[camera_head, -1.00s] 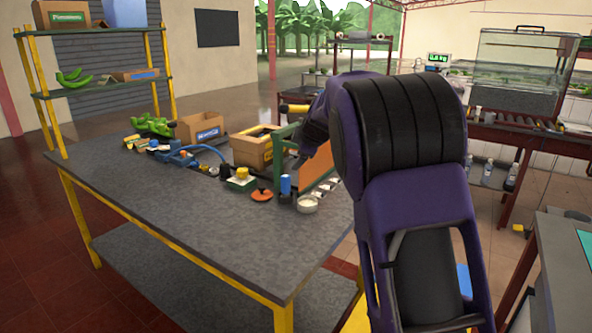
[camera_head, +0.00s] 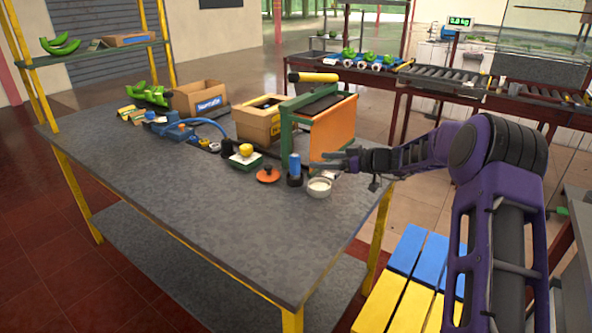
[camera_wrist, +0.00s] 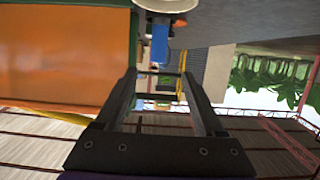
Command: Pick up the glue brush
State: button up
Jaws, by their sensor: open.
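The glue brush (camera_head: 295,165) appears to be the upright blue handle standing in a dark holder near the table's right edge; its bristles are hidden. The handle also shows in the wrist view (camera_wrist: 160,43), ahead of and between the finger lines. My gripper (camera_head: 325,161) is open and empty, held sideways just right of the blue handle and above a white bowl (camera_head: 319,188). In the wrist view my gripper (camera_wrist: 160,76) has its two fingers apart, with nothing between them. A gap to the handle seems to remain, though its size is hard to judge.
A green-framed orange panel (camera_head: 331,135) stands close behind my gripper. An orange disc with a dark knob (camera_head: 268,175) and a yellow-topped item (camera_head: 246,151) lie left of the brush. Cardboard boxes (camera_head: 262,122) stand farther back. The table's front (camera_head: 200,210) is clear.

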aim_at(299, 158)
jog(key=x, duration=0.5)
jog(key=shift+w+a+f, duration=0.1)
jog(key=shift+a+f, duration=0.05)
jog(key=shift+p+x, duration=0.6)
jog(key=shift+x, duration=2.15)
jog(key=shift+w, duration=0.15)
grip_shut()
